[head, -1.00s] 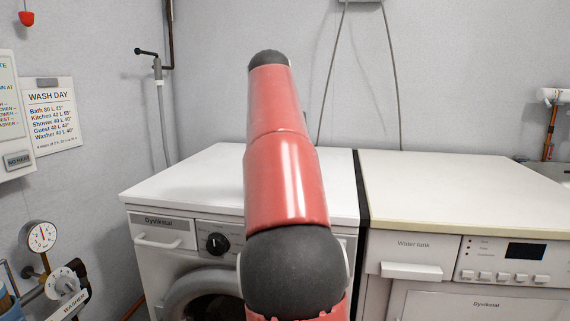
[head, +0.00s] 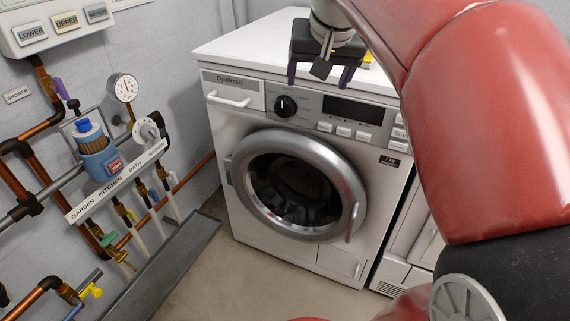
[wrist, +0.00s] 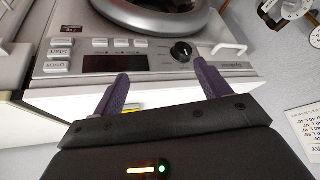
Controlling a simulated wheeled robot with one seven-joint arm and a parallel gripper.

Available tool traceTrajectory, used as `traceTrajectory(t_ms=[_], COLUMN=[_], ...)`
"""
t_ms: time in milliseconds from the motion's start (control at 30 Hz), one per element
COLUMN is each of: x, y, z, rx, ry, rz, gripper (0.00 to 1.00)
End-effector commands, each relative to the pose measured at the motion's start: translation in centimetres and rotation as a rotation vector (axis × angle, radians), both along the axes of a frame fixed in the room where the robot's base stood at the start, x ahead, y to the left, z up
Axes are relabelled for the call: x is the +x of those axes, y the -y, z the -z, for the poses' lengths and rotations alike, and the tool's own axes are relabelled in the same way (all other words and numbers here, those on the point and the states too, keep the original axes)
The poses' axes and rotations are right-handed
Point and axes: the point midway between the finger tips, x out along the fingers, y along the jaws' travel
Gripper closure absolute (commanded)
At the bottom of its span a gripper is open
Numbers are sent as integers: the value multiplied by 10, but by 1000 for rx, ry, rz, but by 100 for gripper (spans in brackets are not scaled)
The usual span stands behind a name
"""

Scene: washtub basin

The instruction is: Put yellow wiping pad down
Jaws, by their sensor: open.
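A small part of the yellow wiping pad (head: 368,58) shows to the right, behind my gripper, apparently on the machine's top. In the wrist view a yellow sliver (wrist: 131,107) shows beside the left finger, over the white top. Most of the pad is hidden by my gripper, and I cannot tell whether they touch.
The washing machine's round door (head: 298,185) is shut below. Pipes, valves and a gauge (head: 124,88) line the left wall, with a blue container (head: 98,155) among them. A grey floor trough (head: 165,265) runs below them. My red arm covers the right side.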

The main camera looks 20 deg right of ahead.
Motion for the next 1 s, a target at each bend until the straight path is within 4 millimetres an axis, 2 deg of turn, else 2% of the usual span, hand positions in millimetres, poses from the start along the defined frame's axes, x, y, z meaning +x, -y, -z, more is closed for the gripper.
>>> traceTrajectory(t_ms=[33, 200, 300, 433, 500, 600, 1000], x=[-19, -76, -106, -133, -140, -144, -144], y=[-24, -87, -110, -127, -130, -132, -132], z=[20, 93, 133, 170, 182, 188, 188], rx=[2, -19, -40, -64, -71, -75, -74], ry=[-2, -12, -19, -26, -29, -31, -32], rz=[-64, -252, -334, -401, -419, -429, -429], gripper=[24, 24, 24, 24, 24, 24, 24])
